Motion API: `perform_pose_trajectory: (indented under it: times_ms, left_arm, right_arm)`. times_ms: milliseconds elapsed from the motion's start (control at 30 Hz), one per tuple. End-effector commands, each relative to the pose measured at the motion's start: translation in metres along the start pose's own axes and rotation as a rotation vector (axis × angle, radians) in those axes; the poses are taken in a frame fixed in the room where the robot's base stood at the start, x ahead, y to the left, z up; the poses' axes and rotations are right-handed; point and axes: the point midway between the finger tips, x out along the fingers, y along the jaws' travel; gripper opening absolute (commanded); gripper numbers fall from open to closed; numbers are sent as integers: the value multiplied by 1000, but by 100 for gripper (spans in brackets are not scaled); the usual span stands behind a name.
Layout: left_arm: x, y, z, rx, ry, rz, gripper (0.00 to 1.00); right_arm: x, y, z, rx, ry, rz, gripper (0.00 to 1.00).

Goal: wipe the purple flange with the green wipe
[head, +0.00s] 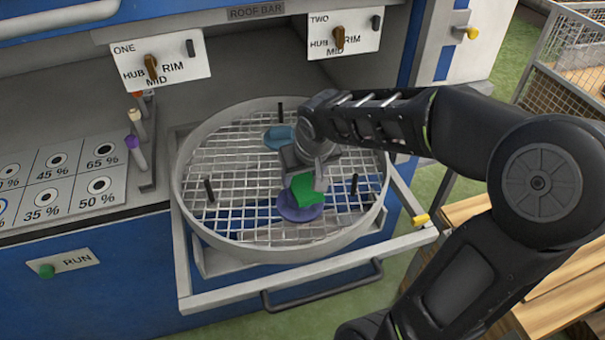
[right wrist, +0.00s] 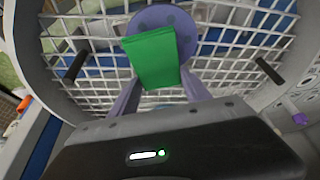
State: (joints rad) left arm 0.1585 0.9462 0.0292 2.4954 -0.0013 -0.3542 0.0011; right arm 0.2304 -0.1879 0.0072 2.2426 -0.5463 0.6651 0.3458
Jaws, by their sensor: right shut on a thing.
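The purple flange (head: 312,214) is a round disc lying on the wire mesh of the round turntable (head: 224,236), towards its front. In the right wrist view its holed rim (right wrist: 186,18) shows at the top. The green wipe (head: 310,190) is a folded cloth, also in the right wrist view (right wrist: 154,60). My right gripper (head: 304,184) is shut on the wipe and holds it over the flange, hiding part of it. I cannot tell whether wipe and flange touch. My left gripper is not in view.
A teal piece (head: 277,134) lies on the mesh behind my right gripper. Several dark posts (head: 209,190) stand up from the turntable. The turntable sits in a pulled-out drawer frame (head: 300,273) with a dark handle.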

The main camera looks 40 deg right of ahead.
Motion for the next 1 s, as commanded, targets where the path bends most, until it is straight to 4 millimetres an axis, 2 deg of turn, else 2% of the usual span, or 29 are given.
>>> perform_pose_trajectory:
  times_ms: [500,867,1000]
  left_arm:
    - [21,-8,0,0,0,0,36]
    - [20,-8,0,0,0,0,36]
    - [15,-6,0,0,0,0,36]
  right_arm:
    - [3,-45,0,-3,0,-2,23]
    - [2,-47,0,-1,-2,-1,23]
    - [-4,-47,-2,-1,-2,-1,23]
